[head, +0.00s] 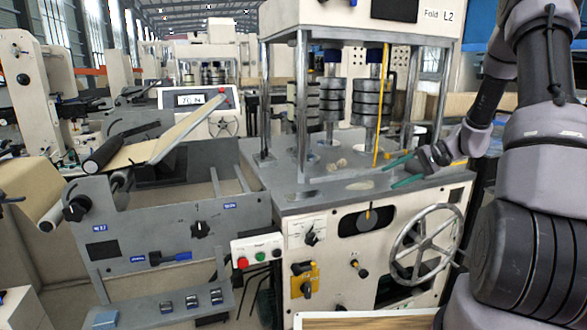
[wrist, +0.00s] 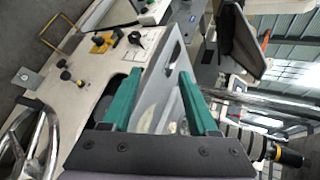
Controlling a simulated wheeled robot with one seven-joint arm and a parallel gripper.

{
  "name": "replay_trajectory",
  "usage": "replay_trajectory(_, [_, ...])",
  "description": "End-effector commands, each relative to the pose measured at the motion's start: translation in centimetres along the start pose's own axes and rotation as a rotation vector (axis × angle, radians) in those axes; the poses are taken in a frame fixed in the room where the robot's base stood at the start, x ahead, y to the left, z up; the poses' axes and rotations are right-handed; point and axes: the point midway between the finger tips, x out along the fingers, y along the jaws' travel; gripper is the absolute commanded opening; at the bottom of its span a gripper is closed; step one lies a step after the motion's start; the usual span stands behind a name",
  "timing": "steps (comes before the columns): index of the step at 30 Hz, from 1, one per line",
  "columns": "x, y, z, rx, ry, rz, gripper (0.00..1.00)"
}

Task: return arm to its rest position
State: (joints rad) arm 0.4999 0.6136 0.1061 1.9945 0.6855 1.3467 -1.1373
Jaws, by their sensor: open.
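My gripper (head: 396,172) has green fingers and is open and empty. In the head view it hangs over the right part of the grey machine table (head: 285,200), pointing left. In the wrist view the two green fingers (wrist: 158,103) stand apart with nothing between them. Behind them I see the table top and the machine's cream front panel, turned on its side. My arm comes in from the right side of the head view.
The handwheel (head: 424,243) and several knobs stick out of the front panel below my gripper. A yellow vertical rod (head: 381,105) and stacked dark rollers (head: 367,102) stand behind it. A paper unwind unit (head: 150,145) is at left. A wood-coloured board (head: 365,321) lies at the bottom.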

Motion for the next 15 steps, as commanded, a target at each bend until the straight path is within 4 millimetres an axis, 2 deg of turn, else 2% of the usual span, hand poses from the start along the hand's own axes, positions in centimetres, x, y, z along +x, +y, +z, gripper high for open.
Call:
replay_trajectory(1, [-0.5,-2.0,1.6,-0.026,-0.003,0.052,0.60])
replay_trajectory(6, [-2.1,-6.3,6.7,-0.071,0.011,0.218,0.60])
replay_trajectory(15, [-5.3,-11.4,15.9,-0.162,0.140,0.456,0.60])
